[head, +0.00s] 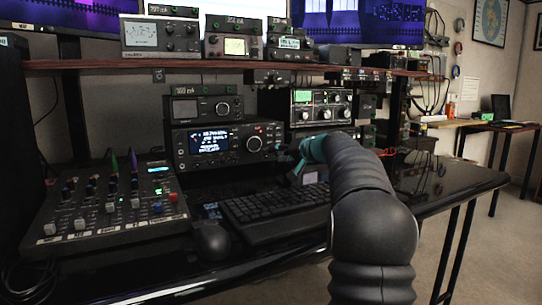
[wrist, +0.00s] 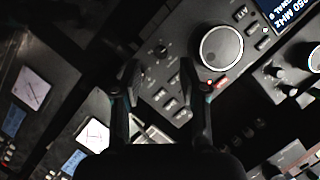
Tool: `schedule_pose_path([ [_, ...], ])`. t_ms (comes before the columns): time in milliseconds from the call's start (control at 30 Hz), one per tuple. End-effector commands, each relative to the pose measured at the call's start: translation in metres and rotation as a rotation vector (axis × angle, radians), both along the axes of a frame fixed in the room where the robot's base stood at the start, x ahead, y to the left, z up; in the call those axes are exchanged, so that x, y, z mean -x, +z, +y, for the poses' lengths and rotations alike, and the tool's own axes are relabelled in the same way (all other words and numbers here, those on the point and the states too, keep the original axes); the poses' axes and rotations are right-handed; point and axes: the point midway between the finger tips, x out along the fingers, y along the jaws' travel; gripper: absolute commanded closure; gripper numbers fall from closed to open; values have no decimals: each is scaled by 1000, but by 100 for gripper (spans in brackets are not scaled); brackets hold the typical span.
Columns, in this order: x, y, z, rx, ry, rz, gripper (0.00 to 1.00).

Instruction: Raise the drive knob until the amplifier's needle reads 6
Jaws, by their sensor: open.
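My gripper (wrist: 160,72) is open and empty in the wrist view, its two dark fingers apart in front of a tilted radio panel (wrist: 150,75). A small dark knob (wrist: 161,51) shows just beyond the gap between the fingertips; its label is unreadable. A large silver-ringed dial (wrist: 221,47) lies right of the right finger. Two lit white meter faces show at left (wrist: 32,89) and lower left (wrist: 95,134); needle readings are too small to tell. In the head view my gripper (head: 291,160) is beside the radio with the blue display (head: 209,140). I cannot tell which control is the drive knob.
A mixing console (head: 110,205), mouse (head: 211,241) and keyboard (head: 270,207) occupy the desk. A shelf (head: 90,65) with several meter boxes is above. Another knobbed unit (head: 318,106) stands behind my arm. The desk's right part (head: 440,185) is mostly clear.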

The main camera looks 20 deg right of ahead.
Motion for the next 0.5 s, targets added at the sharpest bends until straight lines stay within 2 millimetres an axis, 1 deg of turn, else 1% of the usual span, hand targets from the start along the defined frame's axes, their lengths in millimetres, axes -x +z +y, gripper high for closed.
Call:
schedule_pose_path([
  [33,-8,-3,4,0,3,1,57],
  [100,-17,-5,7,1,2,0,57],
  [200,-26,-7,10,1,2,0,57],
  [333,-33,-10,13,0,3,0,57],
  [500,-35,-11,13,1,2,0,57],
])
